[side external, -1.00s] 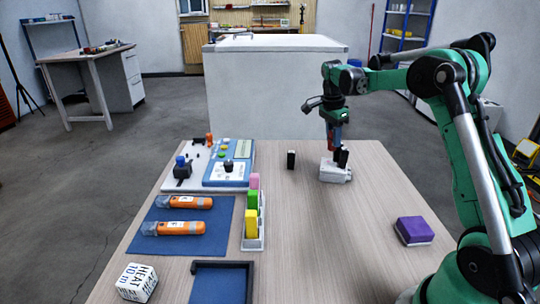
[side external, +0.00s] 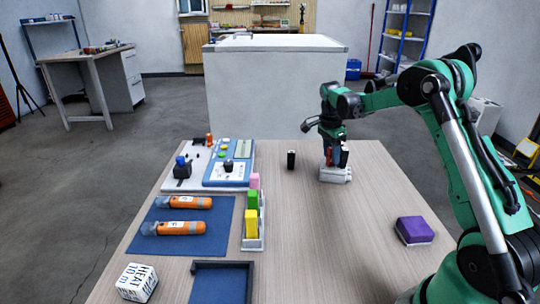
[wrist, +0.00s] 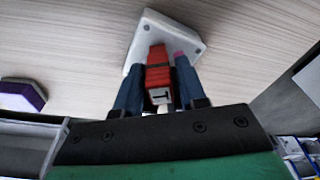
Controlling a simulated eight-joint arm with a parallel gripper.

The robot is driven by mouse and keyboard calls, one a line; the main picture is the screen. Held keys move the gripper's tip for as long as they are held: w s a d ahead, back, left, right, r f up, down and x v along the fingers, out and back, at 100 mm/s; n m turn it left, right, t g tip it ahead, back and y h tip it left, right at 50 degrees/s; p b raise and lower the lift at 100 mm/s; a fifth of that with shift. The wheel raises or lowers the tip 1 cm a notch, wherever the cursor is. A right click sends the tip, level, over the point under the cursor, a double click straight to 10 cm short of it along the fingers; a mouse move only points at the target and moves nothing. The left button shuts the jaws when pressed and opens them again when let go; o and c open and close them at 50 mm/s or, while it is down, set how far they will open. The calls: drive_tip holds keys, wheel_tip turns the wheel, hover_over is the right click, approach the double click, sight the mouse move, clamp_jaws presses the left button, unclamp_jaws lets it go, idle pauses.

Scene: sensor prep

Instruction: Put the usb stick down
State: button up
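My gripper (wrist: 158,82) has its two blue fingers closed around a red stick (wrist: 158,68) with a pale, lettered end, which appears to be the usb stick. In the side view my gripper (side external: 335,155) points down, low over a white block (side external: 336,175) on the table's right half. A bit of red shows between the fingers there. The white block also shows in the wrist view (wrist: 151,38), just beyond the stick. Whether the stick touches the block is hidden.
A small black upright block (side external: 291,160) stands left of the white block. A purple block (side external: 414,230) lies at the right. Orange tools on a blue mat (side external: 217,247), a rack (side external: 260,240) of coloured blocks and an instrument panel (side external: 230,175) fill the left.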

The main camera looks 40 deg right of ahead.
wheel_tip(320, 180, up, 11)
drive_tip(key=a, duration=0.2)
drive_tip(key=a+r+n+t, duration=0.2)
drive_tip(key=a+r+n, duration=0.1)
drive_tip(key=a+n, duration=0.3)
drive_tip(key=s+a+f+n+t, duration=0.2)
drive_tip(key=s+a+n, duration=0.3)
drive_tip(key=a+n, duration=0.3)
drive_tip(key=s+a+f+n+t+y, duration=0.1)
drive_tip(key=s+a+f+n+t, duration=0.2)
drive_tip(key=a+n, duration=0.5)
drive_tip(key=shift+s+a+f+t+y, duration=0.3)
drive_tip(key=shift+s+t, duration=0.2)
drive_tip(key=shift+s, duration=0.55)
